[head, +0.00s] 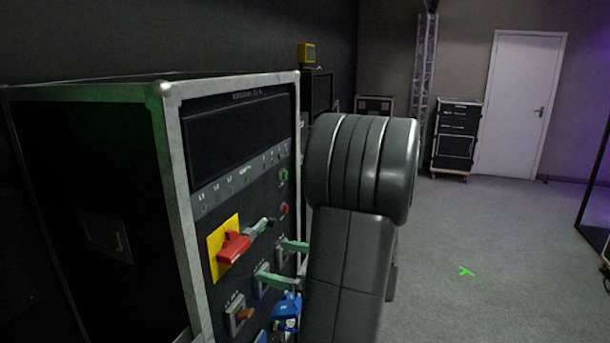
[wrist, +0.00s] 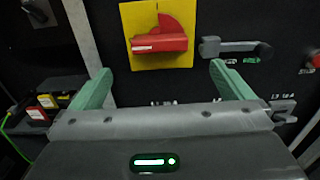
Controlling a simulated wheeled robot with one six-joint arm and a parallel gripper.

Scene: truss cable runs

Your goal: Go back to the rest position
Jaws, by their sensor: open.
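My gripper (wrist: 163,88) is open and empty in the wrist view, its two green fingers spread wide apart. It faces the panel of a black flight-case rack, below the red rotary switch (wrist: 160,40) on its yellow plate (wrist: 128,20). In the head view, the green fingers of my gripper (head: 280,263) show beside the panel, below and right of the red switch (head: 234,246). I cannot tell whether the fingertips touch the panel.
The rack (head: 90,190) fills the left. A grey lever (wrist: 235,47) sits right of the switch. Blue connectors (head: 287,308) are low on the panel. A case (head: 456,137), a truss (head: 424,70) and a white door (head: 520,105) stand behind.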

